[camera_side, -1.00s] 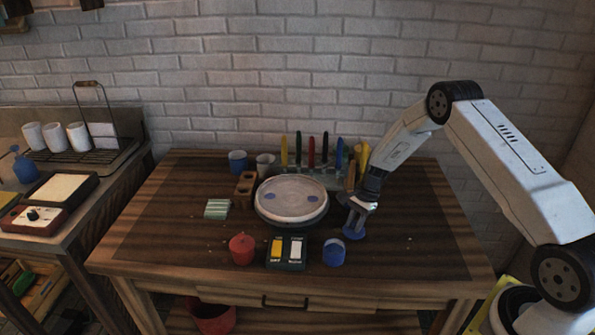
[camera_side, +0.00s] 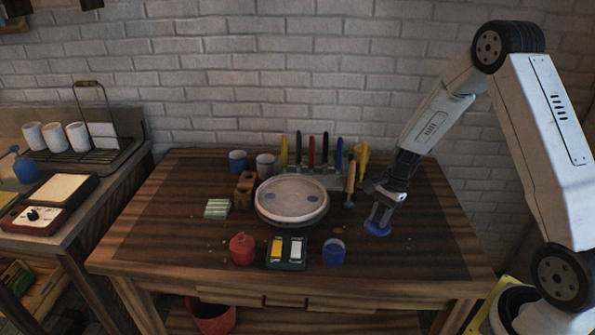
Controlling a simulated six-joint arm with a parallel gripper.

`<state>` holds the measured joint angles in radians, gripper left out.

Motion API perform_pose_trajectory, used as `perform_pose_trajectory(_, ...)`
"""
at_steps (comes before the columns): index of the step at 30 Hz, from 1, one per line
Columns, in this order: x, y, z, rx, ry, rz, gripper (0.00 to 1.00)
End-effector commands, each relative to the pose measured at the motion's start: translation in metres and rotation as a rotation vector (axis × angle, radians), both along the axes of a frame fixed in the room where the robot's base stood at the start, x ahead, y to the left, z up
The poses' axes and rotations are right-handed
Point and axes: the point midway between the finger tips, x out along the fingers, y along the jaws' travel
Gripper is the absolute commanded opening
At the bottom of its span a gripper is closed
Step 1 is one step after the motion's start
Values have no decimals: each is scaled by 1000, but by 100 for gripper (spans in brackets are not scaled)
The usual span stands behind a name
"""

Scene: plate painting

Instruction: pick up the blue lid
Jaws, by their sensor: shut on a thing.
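The blue lid (camera_side: 377,229) is a flat blue disc with a raised blue grip. It is at the right of the plate, under my gripper (camera_side: 382,205). My gripper points down and is shut on the lid's grip. Whether the lid is clear of the table top is hard to tell. A small open blue pot (camera_side: 334,252) stands at the front right of the plate, with its top uncovered.
A white plate with blue spots (camera_side: 291,199) sits mid-table. A red lidded pot (camera_side: 242,249) and a dark two-colour paint box (camera_side: 287,253) stand in front. Several coloured tools (camera_side: 311,151) stand behind. A wooden-handled tool (camera_side: 350,182) is left of my gripper. The table's right side is clear.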

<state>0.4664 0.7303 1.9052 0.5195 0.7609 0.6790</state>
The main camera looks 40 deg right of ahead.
Motion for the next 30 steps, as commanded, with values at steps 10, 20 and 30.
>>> perform_pose_trajectory(10, -38, 9, 18, -1, -1, -1, 0)
perform_pose_trajectory(20, -48, 12, 22, -1, -1, 0, 0)
perform_pose_trajectory(30, -48, 12, 22, -1, 0, 0, 0)
